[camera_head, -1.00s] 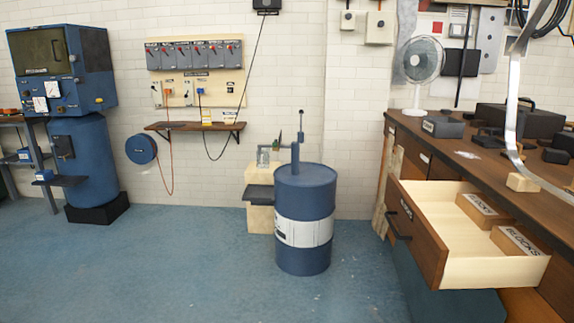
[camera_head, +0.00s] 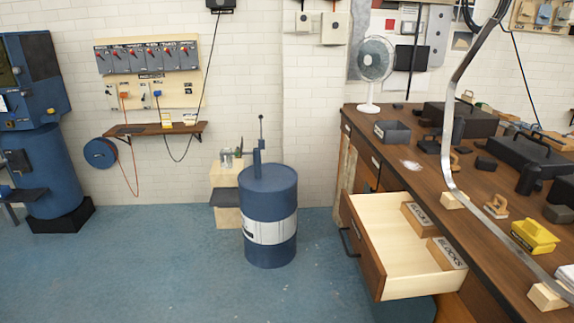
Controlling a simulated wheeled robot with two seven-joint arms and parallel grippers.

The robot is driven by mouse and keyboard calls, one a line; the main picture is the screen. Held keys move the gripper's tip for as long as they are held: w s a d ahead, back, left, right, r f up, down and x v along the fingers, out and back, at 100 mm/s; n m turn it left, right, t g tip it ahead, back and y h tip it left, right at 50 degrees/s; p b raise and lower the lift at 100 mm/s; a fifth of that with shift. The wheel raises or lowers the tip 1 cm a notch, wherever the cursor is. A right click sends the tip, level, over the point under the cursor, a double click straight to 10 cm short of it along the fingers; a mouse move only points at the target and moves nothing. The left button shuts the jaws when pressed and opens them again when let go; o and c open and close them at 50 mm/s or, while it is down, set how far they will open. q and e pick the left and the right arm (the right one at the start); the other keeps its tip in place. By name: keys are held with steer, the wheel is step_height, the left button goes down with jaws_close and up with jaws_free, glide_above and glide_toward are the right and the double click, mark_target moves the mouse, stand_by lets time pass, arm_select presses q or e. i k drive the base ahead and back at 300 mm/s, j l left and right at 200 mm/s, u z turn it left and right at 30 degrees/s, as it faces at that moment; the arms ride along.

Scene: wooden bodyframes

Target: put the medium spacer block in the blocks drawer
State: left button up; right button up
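The blocks drawer (camera_head: 385,231) is pulled open from the workbench at the right. Two wooden pieces lettered "BLOCKS" (camera_head: 447,252) lie inside it, and the rest of its floor is bare. Small pale wooden blocks are on the bench: one (camera_head: 452,200) under the curved metal strip and another (camera_head: 546,296) at the lower right. I cannot tell which block is the medium spacer. Neither of my grippers shows in this view.
The dark brown workbench (camera_head: 408,178) fills the right side. A curved metal strip (camera_head: 448,135) rises above it. A yellow box (camera_head: 535,236), black cases (camera_head: 460,119) and a fan (camera_head: 374,62) stand on it. A blue drum (camera_head: 269,215) stands on open floor to the left.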

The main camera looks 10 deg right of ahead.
mark_target(384, 245)
steer(key=z, duration=3)
steer(key=i+l, duration=0.7)
steer(key=i, duration=0.2)
steer(key=i+l+u, duration=0.15)
steer(key=u, duration=1.85)
